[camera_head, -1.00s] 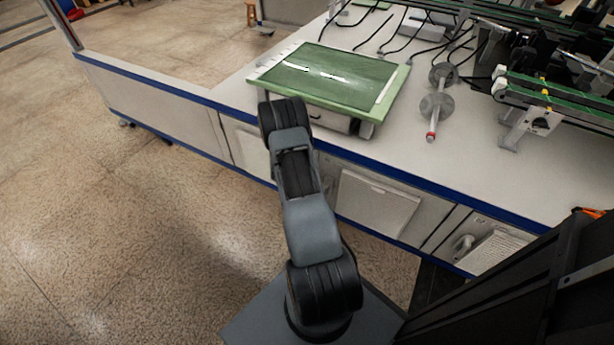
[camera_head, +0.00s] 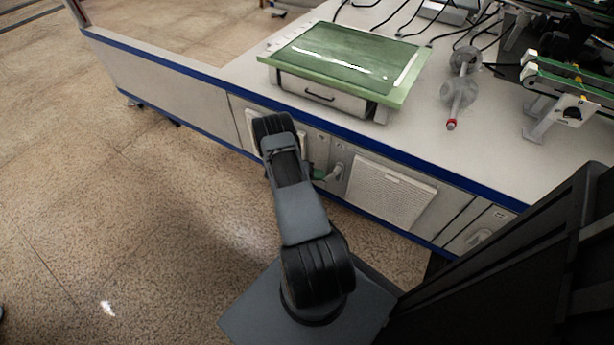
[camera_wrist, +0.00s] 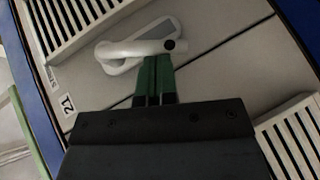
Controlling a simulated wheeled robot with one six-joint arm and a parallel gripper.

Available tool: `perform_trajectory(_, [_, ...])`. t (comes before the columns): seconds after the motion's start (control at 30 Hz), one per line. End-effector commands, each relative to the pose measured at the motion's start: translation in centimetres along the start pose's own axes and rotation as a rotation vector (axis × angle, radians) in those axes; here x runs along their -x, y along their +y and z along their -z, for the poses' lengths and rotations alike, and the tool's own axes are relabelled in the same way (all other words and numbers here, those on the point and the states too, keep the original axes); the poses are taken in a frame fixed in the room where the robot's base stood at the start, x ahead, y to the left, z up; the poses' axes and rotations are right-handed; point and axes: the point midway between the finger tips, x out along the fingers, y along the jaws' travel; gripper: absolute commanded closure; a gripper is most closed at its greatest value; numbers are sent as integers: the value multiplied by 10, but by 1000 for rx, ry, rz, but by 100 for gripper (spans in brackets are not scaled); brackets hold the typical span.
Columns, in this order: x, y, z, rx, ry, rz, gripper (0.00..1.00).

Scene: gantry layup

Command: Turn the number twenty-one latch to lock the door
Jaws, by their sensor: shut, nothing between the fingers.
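The number twenty-one latch is a pale lever handle (camera_wrist: 135,49) on an oval plate, beside a small "21" label (camera_wrist: 67,103). In the wrist view the lever lies roughly sideways, its dark-dotted pivot end at the right. My gripper (camera_wrist: 156,65) has green fingertips shut together with nothing between them, just below the lever near its pivot end; I cannot tell if they touch. In the head view the latch (camera_head: 336,172) shows on the cabinet front, with my gripper's green tip (camera_head: 319,174) just left of it. My arm hides part of the cabinet.
A louvred panel (camera_head: 391,192) is right of the latch, and another latch (camera_head: 481,237) is further right. Above are the blue-edged worktop (camera_head: 440,150), a green-topped box with a drawer (camera_head: 345,60) and a metal shaft (camera_head: 460,88). The floor at left is clear.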

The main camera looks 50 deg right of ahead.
Motion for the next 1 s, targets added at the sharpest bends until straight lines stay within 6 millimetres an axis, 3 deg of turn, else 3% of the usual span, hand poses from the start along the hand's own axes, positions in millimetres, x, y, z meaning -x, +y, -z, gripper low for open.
perform_trajectory(0.03, [-11,-6,-3,19,-13,-39,100])
perform_trajectory(0.2, [-21,-6,-7,94,-21,-155,100])
perform_trajectory(1.0, [-24,-9,-16,100,0,-150,100])
